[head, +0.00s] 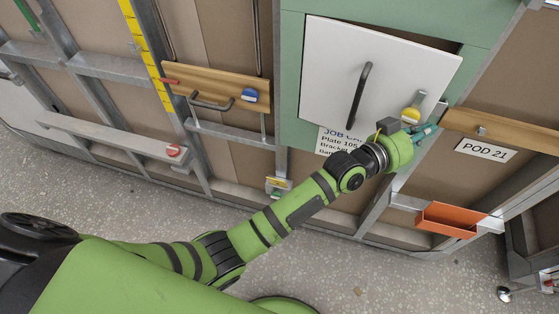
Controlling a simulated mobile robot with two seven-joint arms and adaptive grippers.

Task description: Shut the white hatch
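The white hatch (340,75) is a flat panel with a long black handle (358,95), set in a green wall panel (290,75). It stands partly open: its right edge juts out, and a brown gap shows along its top right. My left gripper (428,131) is just below the hatch's lower right corner, by the frame. Its teal fingers show small and edge-on, so I cannot tell whether they are open or touching the hatch. My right gripper is out of view.
A yellow and white fitting (411,114) is at the hatch's lower right corner. A wooden rail (500,129) and an orange tray (447,219) are to the right. A wooden shelf (220,85) with a black handle is left. The speckled floor in front is mostly clear.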

